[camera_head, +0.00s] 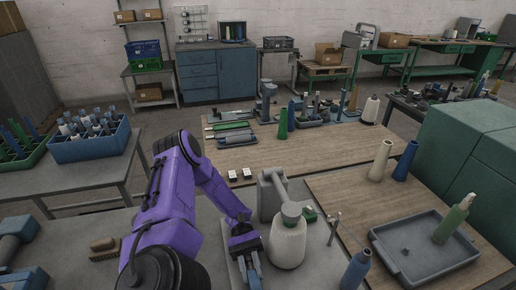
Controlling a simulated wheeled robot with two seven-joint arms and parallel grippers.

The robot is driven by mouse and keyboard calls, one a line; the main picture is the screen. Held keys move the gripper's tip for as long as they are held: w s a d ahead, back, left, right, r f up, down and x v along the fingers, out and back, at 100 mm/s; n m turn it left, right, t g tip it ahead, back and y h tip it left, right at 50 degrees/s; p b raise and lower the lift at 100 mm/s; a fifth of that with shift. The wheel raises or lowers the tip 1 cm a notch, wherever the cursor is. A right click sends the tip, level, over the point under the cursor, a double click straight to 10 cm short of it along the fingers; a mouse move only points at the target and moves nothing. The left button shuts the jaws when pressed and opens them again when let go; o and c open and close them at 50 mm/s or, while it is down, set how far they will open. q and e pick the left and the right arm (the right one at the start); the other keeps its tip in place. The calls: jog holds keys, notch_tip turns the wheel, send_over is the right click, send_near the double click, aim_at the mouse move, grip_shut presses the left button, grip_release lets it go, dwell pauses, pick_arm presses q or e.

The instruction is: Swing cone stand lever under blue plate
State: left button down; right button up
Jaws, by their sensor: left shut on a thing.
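My left gripper (251,272) points down at the bottom centre, at the end of my purple arm. It is shut on a narrow part that I take to be the cone stand lever, mostly hidden by the fingers and wrist. Just right of it stands a large pale cone (287,246) with a green-grey top. A grey machine with an angled arm (273,190) stands behind and reaches over the cone. I cannot clearly pick out a blue plate. My right gripper is not in view.
A blue bottle (355,270) and a small metal fitting (334,227) stand to the right. A grey tray (423,262) holds a green bottle (454,220). Cream (380,161) and blue (405,162) cones stand behind. The wooden board (330,150) has bare room.

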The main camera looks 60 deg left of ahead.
pick_arm(q)
jog(key=shift+w+r, duration=0.1)
jog(key=c, duration=0.9)
grip_release()
jog(key=shift+c, duration=0.2)
jog(key=b+v, duration=0.2)
jog(key=v, duration=0.3)
jog(key=b+v, duration=0.2)
jog(key=v, duration=0.3)
jog(key=shift+w+f, duration=0.1)
jog(key=shift+f, duration=0.1)
jog(key=shift+a+r, duration=0.15)
jog(key=shift+a, duration=0.15)
jog(key=shift+d, duration=0.1)
